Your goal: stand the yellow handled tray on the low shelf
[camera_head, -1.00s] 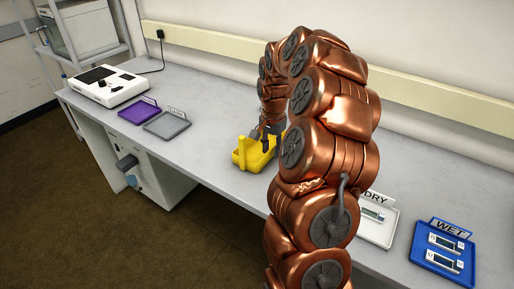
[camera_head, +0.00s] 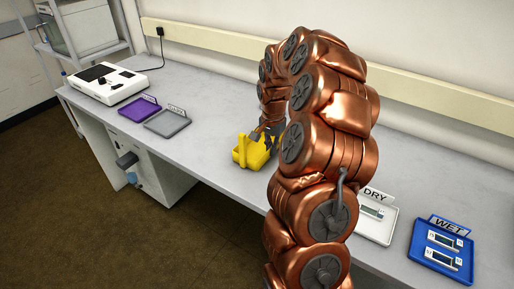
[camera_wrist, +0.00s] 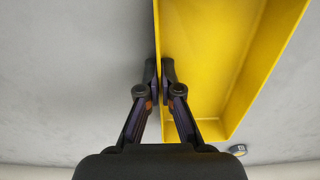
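The yellow tray (camera_head: 242,155) sits on the bench top in the middle of the head view, with an upright yellow piece at its left end. In the wrist view the tray (camera_wrist: 205,60) fills the upper right. My gripper (camera_wrist: 159,72) has one finger on each side of the tray's thin left edge, closed against it. In the head view my gripper (camera_head: 269,137) is at the tray's back right, partly hidden by my arm. A metal rack (camera_head: 100,55) with shelves stands at the far left. I cannot tell which shelf is the low one.
A purple tray (camera_head: 138,110) and a grey tray (camera_head: 168,125) lie left of the yellow tray, near a white instrument (camera_head: 108,86). A white DRY tray (camera_head: 385,232) and a blue WET tray (camera_head: 430,262) lie right.

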